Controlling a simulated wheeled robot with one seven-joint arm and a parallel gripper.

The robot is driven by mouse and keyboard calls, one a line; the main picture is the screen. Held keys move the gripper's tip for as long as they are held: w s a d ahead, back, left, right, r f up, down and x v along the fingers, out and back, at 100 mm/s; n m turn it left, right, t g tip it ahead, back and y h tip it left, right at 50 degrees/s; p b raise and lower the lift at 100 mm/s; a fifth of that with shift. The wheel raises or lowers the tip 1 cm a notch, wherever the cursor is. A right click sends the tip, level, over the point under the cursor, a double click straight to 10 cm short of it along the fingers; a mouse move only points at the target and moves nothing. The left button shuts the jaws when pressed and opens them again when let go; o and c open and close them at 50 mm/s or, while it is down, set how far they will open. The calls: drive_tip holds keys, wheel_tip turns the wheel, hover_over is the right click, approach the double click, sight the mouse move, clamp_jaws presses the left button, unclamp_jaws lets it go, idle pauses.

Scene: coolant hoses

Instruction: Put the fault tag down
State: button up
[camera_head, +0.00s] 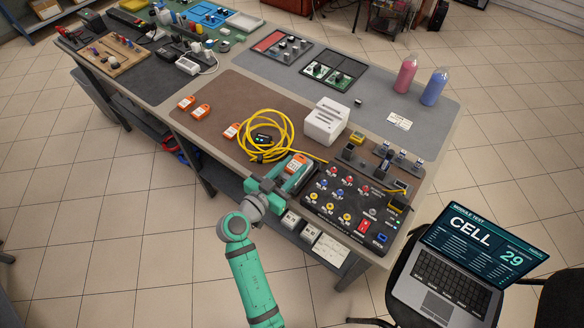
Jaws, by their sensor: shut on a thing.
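My gripper (280,183) is at the front edge of the long workbench, just left of the black test panel. It is shut on an orange and white fault tag (296,163), which shows at the far side of the jaws. The fingers partly hide the tag, and I cannot tell whether it touches the bench. Similar orange tags lie on the brown mat: one near the left end (186,102), one beside it (201,111), and one left of the yellow hose (231,131).
A coiled yellow hose (246,133) lies behind my gripper. A white slotted box (325,121) stands behind the black panel (345,205) with coloured connectors. The brown mat (238,92) has bare room behind the tags. A laptop (470,265) rests on a chair at right.

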drive_tip(key=shift+f, duration=0.35)
drive_tip(key=o, duration=1)
